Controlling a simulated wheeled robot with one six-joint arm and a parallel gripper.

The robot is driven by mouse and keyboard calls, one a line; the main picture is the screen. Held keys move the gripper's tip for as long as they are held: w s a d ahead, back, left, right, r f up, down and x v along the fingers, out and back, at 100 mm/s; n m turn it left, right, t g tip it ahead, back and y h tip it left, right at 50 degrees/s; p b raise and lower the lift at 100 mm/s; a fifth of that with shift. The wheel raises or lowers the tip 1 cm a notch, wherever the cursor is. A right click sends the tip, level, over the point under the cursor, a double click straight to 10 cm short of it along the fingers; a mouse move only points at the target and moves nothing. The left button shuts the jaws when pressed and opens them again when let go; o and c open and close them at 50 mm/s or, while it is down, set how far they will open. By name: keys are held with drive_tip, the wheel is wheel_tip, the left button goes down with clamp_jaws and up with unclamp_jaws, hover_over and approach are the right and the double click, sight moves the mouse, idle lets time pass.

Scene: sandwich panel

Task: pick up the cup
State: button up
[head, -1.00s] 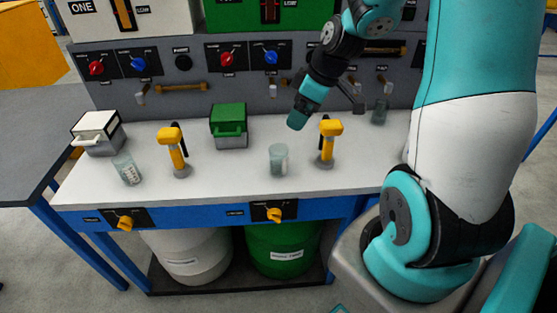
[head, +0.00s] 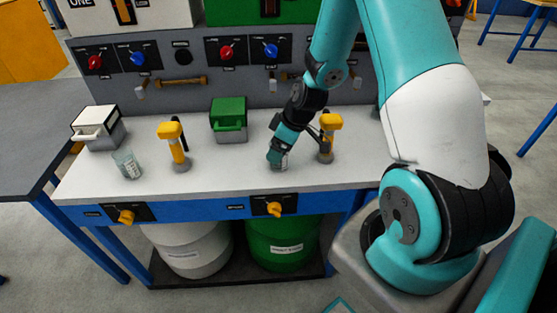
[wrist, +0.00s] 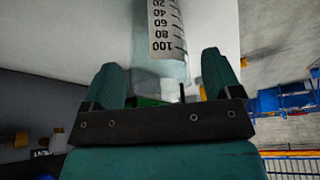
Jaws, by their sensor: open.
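The cup is a clear one with a black measuring scale. In the wrist view the cup (wrist: 163,42) is large, its body between and beyond the two teal fingers of my gripper (wrist: 164,75). The fingers stand apart, one on each side; I cannot tell whether either touches it. In the head view my gripper (head: 277,161) is down over the white worktop, left of the right-hand yellow dispenser, and mostly hides this cup. A second clear cup with marks (head: 127,165) stands on the worktop at the left.
Yellow-topped dispensers stand at the right (head: 328,138) and left (head: 174,146), the right one close beside my gripper. A green box (head: 228,119) and a white-lidded box (head: 97,127) stand farther back.

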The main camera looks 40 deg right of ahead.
drive_tip(key=shift+x, duration=1.2)
drive_tip(key=c, duration=1)
drive_tip(key=shift+r, duration=0.1)
